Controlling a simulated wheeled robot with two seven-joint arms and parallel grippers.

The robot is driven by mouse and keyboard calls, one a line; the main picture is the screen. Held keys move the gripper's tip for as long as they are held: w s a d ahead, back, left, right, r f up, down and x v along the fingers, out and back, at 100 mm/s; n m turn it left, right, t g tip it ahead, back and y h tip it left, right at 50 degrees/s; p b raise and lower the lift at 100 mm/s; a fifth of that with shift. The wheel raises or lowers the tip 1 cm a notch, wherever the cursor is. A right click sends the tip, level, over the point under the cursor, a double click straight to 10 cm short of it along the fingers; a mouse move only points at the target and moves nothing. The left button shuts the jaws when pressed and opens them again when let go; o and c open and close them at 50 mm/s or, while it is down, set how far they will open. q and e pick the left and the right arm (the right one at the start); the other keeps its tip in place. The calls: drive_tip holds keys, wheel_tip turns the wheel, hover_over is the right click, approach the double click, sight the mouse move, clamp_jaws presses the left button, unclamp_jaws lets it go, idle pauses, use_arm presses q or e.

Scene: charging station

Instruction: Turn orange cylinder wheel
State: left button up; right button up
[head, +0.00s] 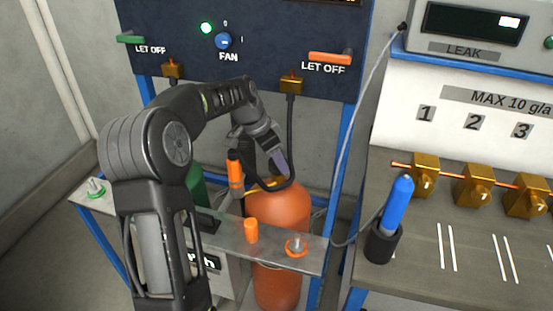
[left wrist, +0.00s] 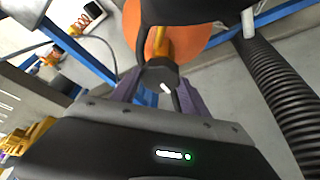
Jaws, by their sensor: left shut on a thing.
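The orange cylinder (head: 277,220) stands upright behind the narrow metal shelf, below the dark panel. My left arm reaches over the shelf, and my left gripper (head: 277,165) is at the top of this cylinder. In the left wrist view the dark, faceted wheel (left wrist: 161,76) sits on a brass valve (left wrist: 160,45) in front of the orange cylinder (left wrist: 195,28). The fingers of my left gripper (left wrist: 157,92) are on both sides of the wheel and shut on it. In the head view the wheel is hidden by the gripper and a dark hose. My right gripper is not in view.
The dark panel (head: 260,70) has a fan knob (head: 223,41) and an orange handle (head: 330,59). A metal shelf (head: 215,238) with an orange cap (head: 251,230) lies in front of the cylinder. A blue tool (head: 397,203) stands in a black holder on the right bench.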

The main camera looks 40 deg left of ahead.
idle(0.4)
use_arm(q)
drive_tip(key=o, duration=1.4)
drive_tip(key=shift+v, duration=3.9)
drive_tip(key=shift+w, duration=0.1)
